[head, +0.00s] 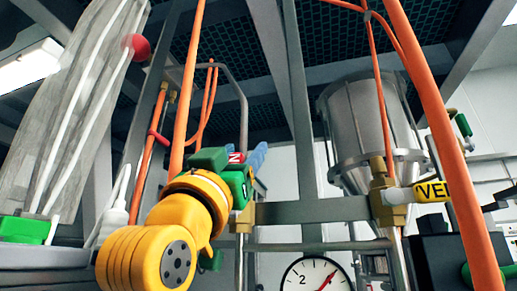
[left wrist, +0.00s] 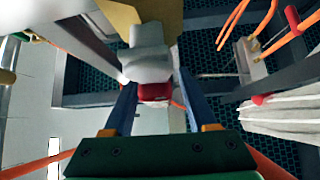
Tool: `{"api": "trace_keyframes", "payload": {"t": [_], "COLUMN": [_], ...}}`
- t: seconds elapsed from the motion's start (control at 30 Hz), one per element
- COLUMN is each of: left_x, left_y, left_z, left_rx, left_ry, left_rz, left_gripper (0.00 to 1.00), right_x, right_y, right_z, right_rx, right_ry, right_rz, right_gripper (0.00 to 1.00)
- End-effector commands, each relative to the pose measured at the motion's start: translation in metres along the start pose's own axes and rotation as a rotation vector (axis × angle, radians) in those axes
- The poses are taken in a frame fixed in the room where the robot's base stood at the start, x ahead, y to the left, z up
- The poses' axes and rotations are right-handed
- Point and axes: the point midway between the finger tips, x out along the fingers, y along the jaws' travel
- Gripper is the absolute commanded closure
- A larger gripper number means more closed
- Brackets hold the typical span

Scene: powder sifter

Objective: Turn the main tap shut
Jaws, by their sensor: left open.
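My left gripper (head: 258,156) is raised in the middle of the head view, its blue fingers pointing up. Beside it a small red label (head: 236,157) ending in a white "N" shows, partly covered by the gripper. In the left wrist view the open fingers of the left gripper (left wrist: 155,80) stand on either side of a grey fitting (left wrist: 148,58) with a red piece (left wrist: 155,92) below it. This looks like the main tap, under a brass-coloured block (left wrist: 145,15). I cannot tell whether the fingers touch it. My right gripper is not in view.
Orange hoses (head: 186,90) run down near the arm, and another hose (head: 440,130) crosses the right side. A steel hopper (head: 360,125) stands behind a brass valve (head: 385,195) with a yellow label (head: 432,191). A dial gauge (head: 315,275) sits low in the middle.

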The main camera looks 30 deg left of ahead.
Motion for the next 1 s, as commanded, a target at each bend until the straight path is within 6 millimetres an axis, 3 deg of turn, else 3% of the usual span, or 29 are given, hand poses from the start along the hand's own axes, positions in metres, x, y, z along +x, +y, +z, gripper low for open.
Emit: {"api": "trace_keyframes", "payload": {"t": [0.2,0.4,1.0], "left_x": [-0.0004,-0.0005,-0.0005], "left_y": [-0.0001,-0.0001,-0.0002], "left_z": [0.0014,0.0012,0.0005], "left_rx": [0.000,0.000,0.000], "left_ry": [0.000,0.000,0.001], "left_rz": [0.000,0.000,-0.001], "left_gripper": [0.45,0.99,1.00], "right_x": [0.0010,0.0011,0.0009], "right_y": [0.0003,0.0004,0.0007], "right_z": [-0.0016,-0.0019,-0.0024], "right_rx": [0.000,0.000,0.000], "right_ry": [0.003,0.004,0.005], "right_rz": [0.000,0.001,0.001], "right_gripper": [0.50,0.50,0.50]}}
